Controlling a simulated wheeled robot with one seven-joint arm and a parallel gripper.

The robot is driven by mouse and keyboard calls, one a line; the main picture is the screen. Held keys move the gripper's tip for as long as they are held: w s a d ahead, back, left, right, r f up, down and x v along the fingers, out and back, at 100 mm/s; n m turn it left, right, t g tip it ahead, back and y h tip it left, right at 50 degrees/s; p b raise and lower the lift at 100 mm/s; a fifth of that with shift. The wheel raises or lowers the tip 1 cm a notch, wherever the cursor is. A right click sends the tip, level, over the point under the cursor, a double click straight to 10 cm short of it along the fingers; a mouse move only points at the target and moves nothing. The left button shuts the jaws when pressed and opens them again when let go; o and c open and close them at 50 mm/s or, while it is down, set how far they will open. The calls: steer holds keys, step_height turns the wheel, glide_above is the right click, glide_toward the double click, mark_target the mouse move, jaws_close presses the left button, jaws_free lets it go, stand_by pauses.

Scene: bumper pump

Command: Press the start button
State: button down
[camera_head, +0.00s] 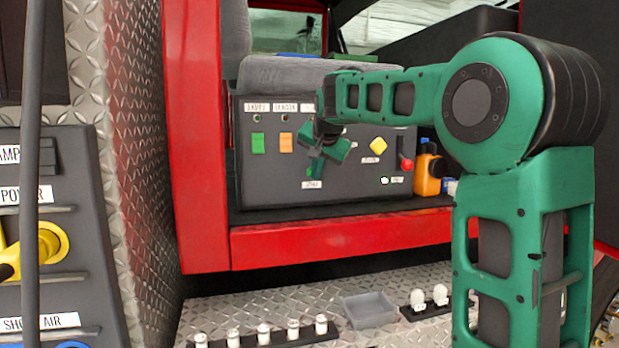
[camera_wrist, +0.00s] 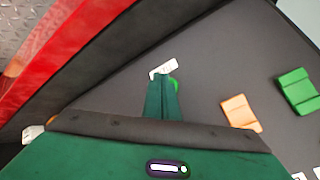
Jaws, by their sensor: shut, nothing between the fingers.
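A dark grey control panel (camera_head: 240,190) stands on a red-framed shelf. A small green button (camera_head: 309,171) sits low on its face, above a white label (camera_head: 312,184) too small to read. My gripper (camera_head: 316,166) is shut and empty, in front of the panel at this button, partly hiding it. In the wrist view the shut fingers (camera_wrist: 162,97) point at the panel face. The green button (camera_wrist: 175,86) shows just right of their tips, beside the white label (camera_wrist: 163,69). I cannot tell whether the fingertips touch the button.
The panel also has a green switch (camera_head: 258,143), an orange switch (camera_head: 286,143), a yellow diamond-shaped knob (camera_head: 378,145) and a red-tipped lever (camera_head: 406,163). An orange bottle (camera_head: 429,172) stands to its right. A red beam (camera_head: 330,243) runs below the shelf.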

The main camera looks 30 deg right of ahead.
steer(key=shift+s+a, duration=0.2)
steer(key=shift+s, duration=0.65)
steer(key=shift+s+a, duration=0.15)
steer(key=shift+s, duration=0.65)
steer(key=shift+s+a, duration=0.2)
steer(key=shift+s, duration=0.65)
steer(key=s+f+n+g+y, duration=0.1)
steer(key=s+f+g, duration=0.1)
steer(key=s+f, duration=0.7)
steer(key=s+f+n+g+y, duration=0.1)
steer(key=s+f+n+g, duration=0.1)
steer(key=s+f, duration=0.8)
steer(key=s+f+n+g, duration=0.1)
steer(key=s+f+g, duration=0.3)
steer(key=s, duration=1.9)
step_height(320, 180, down, 6)
steer(key=shift+s+r+y, duration=0.2)
steer(key=shift+r+y, duration=0.05)
steer(key=shift+y, duration=0.15)
steer(key=shift+d, duration=0.1)
